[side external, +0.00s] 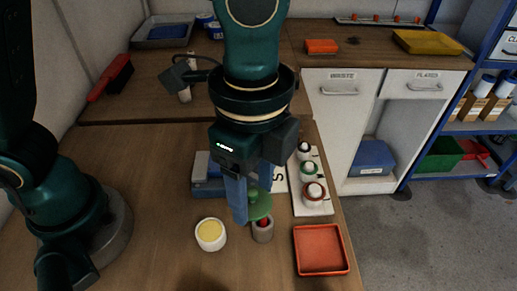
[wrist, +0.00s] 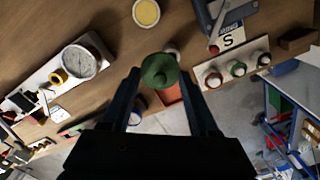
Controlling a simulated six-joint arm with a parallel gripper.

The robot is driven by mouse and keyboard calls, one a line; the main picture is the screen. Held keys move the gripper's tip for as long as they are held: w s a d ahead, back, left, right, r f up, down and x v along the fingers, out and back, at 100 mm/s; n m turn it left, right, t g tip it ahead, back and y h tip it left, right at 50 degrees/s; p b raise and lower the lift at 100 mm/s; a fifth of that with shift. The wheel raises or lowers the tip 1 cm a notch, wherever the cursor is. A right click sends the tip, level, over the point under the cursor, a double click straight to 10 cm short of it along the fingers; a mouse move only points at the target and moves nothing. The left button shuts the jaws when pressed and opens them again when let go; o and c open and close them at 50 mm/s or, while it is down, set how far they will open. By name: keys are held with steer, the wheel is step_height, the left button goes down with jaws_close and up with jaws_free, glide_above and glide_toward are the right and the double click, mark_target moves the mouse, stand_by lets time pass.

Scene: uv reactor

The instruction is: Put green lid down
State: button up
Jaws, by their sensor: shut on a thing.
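My gripper (side external: 250,203) points down over the bench and is shut on a green lid (side external: 259,207). The lid is a round disc with a knob, and in the wrist view it sits between my fingertips (wrist: 159,72). In the side view the lid is just above a small grey-brown cup (side external: 262,232) with something red in it. I cannot tell whether lid and cup touch. A white board (side external: 317,205) to the right holds three white jars with dark, green (side external: 309,168) and red (side external: 313,191) rings.
A white pot with yellow contents (side external: 210,235) stands left of the cup. A red-orange tray (side external: 320,251) lies to the right, near the bench edge. A blue-grey device (side external: 205,175) stands behind my gripper. The front left bench is clear beside my arm base.

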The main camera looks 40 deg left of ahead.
mark_target(253, 280)
steer(key=s+d+f+m, duration=0.2)
steer(key=s+d, duration=0.2)
steer(key=s, duration=0.1)
steer(key=f, duration=0.9)
steer(key=shift+w+a+f, duration=0.1)
steer(key=shift+w+f, duration=0.15)
steer(key=shift+f, duration=0.15)
steer(key=shift+f, duration=0.1)
steer(key=o, duration=1.3)
